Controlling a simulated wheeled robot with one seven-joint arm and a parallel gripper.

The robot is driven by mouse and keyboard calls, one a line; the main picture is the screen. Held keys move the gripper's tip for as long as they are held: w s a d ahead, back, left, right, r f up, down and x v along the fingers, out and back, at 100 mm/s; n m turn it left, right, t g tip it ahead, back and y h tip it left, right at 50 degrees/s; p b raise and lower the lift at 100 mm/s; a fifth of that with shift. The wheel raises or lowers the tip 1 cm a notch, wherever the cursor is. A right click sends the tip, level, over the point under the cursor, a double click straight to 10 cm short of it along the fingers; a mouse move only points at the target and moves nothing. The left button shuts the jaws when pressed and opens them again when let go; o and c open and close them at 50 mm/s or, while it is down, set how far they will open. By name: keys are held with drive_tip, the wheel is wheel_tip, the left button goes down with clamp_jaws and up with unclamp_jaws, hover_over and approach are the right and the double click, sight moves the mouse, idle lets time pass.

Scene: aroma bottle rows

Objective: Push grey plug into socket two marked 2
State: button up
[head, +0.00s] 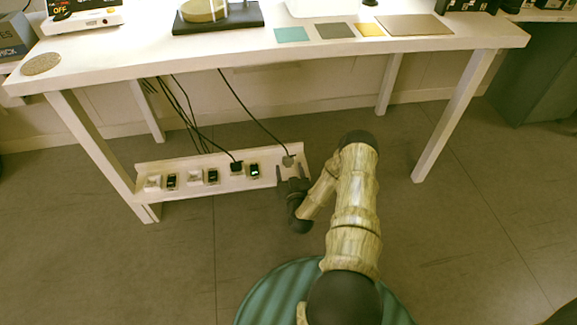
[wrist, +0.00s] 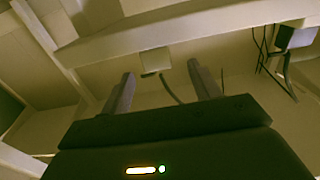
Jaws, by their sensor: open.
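The grey plug (head: 288,160) is at the right end of a white socket board (head: 272,178) under the table, with a dark cable rising from it. In the wrist view the grey plug (wrist: 155,61) is pale and lies ahead, between the lines of my fingers. My gripper (head: 292,178) is open, just in front of the grey plug. Its two fingers (wrist: 161,82) show apart and empty in the wrist view. The board has white sockets with small dark displays beside them; I cannot read which is marked 2. A black plug (head: 236,167) sits in the rightmost socket.
The white table (head: 150,55) overhangs the board, and its legs stand on both sides. Several dark cables (head: 187,110) hang behind the board. The black plug also shows at the right of the wrist view (wrist: 295,37).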

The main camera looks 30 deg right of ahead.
sight(289, 161)
drive_tip(key=shift+x, duration=1.05)
drive_tip(key=shift+b, duration=0.3)
drive_tip(key=shift+w+d+f+b, duration=0.1)
drive_tip(key=shift+w+d+b, duration=0.15)
drive_tip(key=shift+w+b, duration=0.25)
drive_tip(key=b+x, duration=0.3)
drive_tip(key=shift+w+d, duration=0.25)
drive_tip(key=shift+w, duration=0.2)
drive_tip(key=shift+r, duration=0.25)
drive_tip(key=c, duration=1.1)
drive_tip(key=shift+c, duration=0.2)
